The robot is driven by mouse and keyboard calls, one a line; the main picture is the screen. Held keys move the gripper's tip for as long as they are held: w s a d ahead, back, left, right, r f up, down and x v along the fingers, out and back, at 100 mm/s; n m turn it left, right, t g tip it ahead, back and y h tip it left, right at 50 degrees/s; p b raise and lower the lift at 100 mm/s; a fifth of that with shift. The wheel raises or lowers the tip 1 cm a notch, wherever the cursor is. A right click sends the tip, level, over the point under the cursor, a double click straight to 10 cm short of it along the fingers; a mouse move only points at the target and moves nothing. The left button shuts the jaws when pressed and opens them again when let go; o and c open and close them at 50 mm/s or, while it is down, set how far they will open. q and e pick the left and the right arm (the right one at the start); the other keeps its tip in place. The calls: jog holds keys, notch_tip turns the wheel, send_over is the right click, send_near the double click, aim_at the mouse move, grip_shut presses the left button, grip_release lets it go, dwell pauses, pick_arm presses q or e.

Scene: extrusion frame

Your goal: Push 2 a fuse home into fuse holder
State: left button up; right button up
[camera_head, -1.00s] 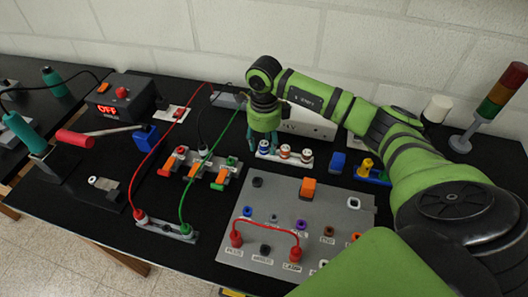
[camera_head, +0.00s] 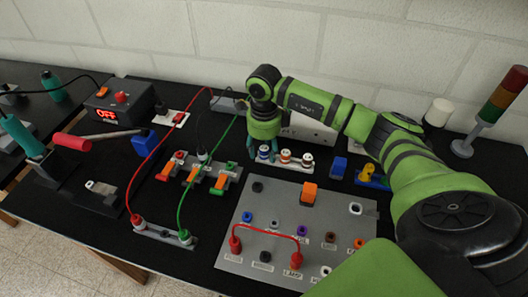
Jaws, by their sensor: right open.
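Three short white fuses with coloured bands stand in a row on a pale rack near the back wall: a blue-banded fuse (camera_head: 264,154), an orange-banded fuse (camera_head: 285,156) and a dark-red-banded fuse (camera_head: 307,160). Their ratings are too small to read, so I cannot tell which is the 2 A one. My right gripper (camera_head: 264,147) points down over the left end of the rack, open, with its fingertips either side of the blue-banded fuse. Contact cannot be told. I cannot identify the fuse holder with certainty. My left gripper is not in view.
A grey panel (camera_head: 285,218) with coloured sockets and a red lead lies in front. Left of it are a terminal row with orange levers (camera_head: 193,177) and red and green leads. A blue block (camera_head: 339,166) stands right of the rack. A signal tower (camera_head: 495,108) stands far right.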

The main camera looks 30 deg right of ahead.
aim_at(264, 148)
dwell(0.6)
jog(key=shift+c, duration=0.4)
grip_shut()
jog(key=shift+r, duration=0.15)
jog(key=shift+r, duration=0.3)
jog(key=shift+r+p, duration=1.8)
jog(key=shift+r, duration=0.8)
